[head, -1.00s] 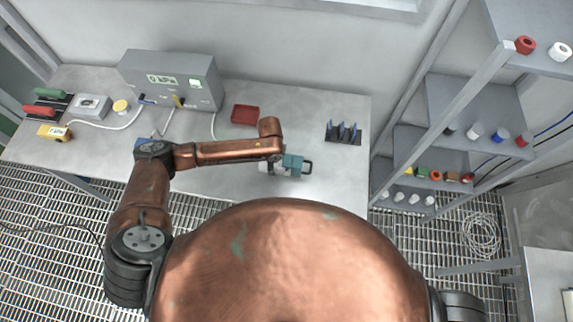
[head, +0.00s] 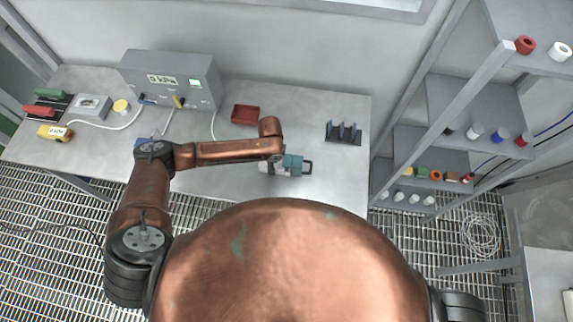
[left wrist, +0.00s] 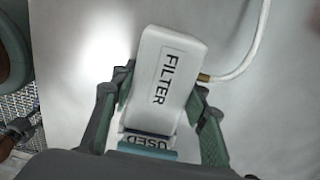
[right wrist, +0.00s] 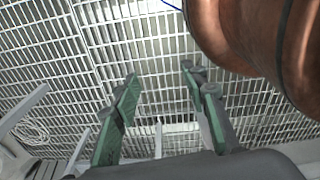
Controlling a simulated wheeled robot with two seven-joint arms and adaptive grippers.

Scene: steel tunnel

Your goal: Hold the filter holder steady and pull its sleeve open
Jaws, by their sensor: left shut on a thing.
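The filter holder is a white box (left wrist: 165,75) marked FILTER, with a brass fitting and white hose at its right side in the left wrist view. In the head view the holder's white body (head: 268,168) and teal part (head: 293,160), with a dark handle at the right, lie over the table front. My left gripper (left wrist: 163,86) is shut on the white body, one finger on each side. My right gripper (right wrist: 160,73) is open and empty above the floor grating, away from the holder.
A grey gauge box (head: 172,80) stands at the table's back, with a red tray (head: 245,115) and a black rack (head: 343,132) to its right. Shelving (head: 430,150) stands right of the table. Table space around the holder is mostly clear.

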